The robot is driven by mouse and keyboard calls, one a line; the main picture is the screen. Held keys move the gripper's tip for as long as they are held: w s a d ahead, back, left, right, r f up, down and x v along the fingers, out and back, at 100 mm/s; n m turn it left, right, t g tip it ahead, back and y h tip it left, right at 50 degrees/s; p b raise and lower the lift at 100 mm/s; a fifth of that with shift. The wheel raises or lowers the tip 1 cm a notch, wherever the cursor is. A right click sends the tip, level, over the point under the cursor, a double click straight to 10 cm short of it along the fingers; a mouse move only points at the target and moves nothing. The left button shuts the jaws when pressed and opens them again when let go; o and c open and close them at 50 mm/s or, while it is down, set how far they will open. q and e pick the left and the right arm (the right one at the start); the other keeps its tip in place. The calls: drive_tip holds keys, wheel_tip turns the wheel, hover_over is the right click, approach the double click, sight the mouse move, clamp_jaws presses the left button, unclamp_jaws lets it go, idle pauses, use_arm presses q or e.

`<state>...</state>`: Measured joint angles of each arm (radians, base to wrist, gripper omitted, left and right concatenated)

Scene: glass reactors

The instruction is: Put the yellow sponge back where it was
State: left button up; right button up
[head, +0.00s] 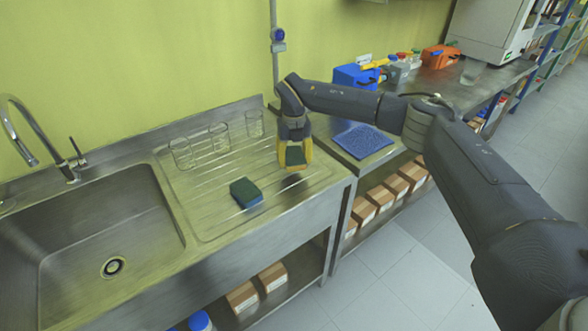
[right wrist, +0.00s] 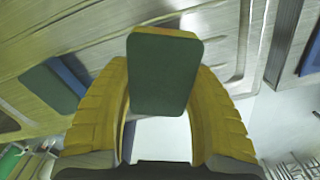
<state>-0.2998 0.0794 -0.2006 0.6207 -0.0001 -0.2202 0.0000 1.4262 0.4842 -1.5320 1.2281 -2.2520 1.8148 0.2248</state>
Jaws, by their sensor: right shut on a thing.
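My right gripper (head: 294,148) is shut on the yellow sponge (head: 295,158), with its yellow fingers on either side of it, over the right part of the ribbed drainboard (head: 215,215). In the right wrist view the sponge (right wrist: 165,75) shows its dark green scouring face and a thin yellow edge between the fingers (right wrist: 165,95). I cannot tell whether it touches the drainboard. A blue sponge with a green top (head: 246,193) lies on the drainboard, left of and nearer than the gripper. My left gripper is not in view.
The sink basin (head: 100,235) with a tap (head: 30,140) is at the left. A blue cloth (head: 362,141) lies on the counter to the right. A blue box (head: 357,78) stands behind it.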

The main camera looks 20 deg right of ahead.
sight(294, 173)
drive_tip(key=shift+f, duration=2.1)
drive_tip(key=shift+f, duration=0.15)
drive_tip(key=o, duration=1.2)
wheel_tip(294, 173, up, 12)
drive_tip(key=shift+r, duration=0.15)
